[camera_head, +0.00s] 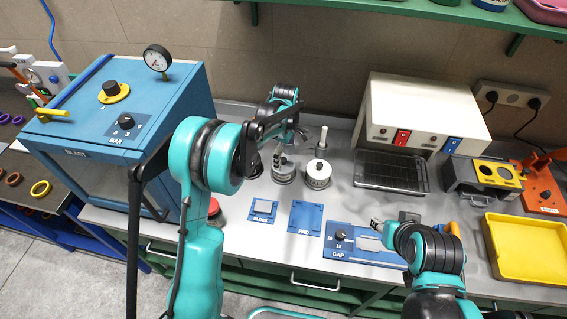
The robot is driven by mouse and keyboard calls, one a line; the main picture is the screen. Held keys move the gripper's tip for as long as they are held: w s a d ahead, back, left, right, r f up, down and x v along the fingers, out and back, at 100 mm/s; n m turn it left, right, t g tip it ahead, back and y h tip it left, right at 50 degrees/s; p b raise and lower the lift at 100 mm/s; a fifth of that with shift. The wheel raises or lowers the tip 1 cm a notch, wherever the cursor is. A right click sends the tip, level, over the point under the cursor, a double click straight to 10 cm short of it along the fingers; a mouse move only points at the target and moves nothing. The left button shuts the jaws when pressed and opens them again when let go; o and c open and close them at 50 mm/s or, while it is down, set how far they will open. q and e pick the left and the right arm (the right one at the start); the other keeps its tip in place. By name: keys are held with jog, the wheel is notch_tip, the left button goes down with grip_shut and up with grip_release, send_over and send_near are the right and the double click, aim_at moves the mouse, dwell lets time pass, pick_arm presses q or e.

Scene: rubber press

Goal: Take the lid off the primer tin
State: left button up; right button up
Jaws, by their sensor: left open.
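Two small round tins stand close together on the grey bench. The white tin (317,179) has a pale upright handle or brush on its top. The grey metal tin (284,177) is just left of it; I cannot read any label that says which is the primer tin. My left gripper (282,158) is open, pointing down right over the grey tin's top. It hides part of that top, and I cannot tell whether it touches. My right gripper (378,227) is low above the blue GAP block; its fingers are too small to judge.
A blue blast cabinet (130,125) stands at left. Blue BLOCK (262,209) and PAD (306,217) plates lie in front of the tins. A wire rack (390,171), white oven (420,112) and yellow tray (527,252) are at right. A green shelf (400,8) hangs above.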

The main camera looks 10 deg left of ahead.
aim_at(285, 160)
pick_arm(q)
notch_tip(285, 160, down, 4)
jog(key=shift+w+a+r, duration=0.1)
jog(key=shift+w, duration=0.05)
jog(key=c, duration=1.3)
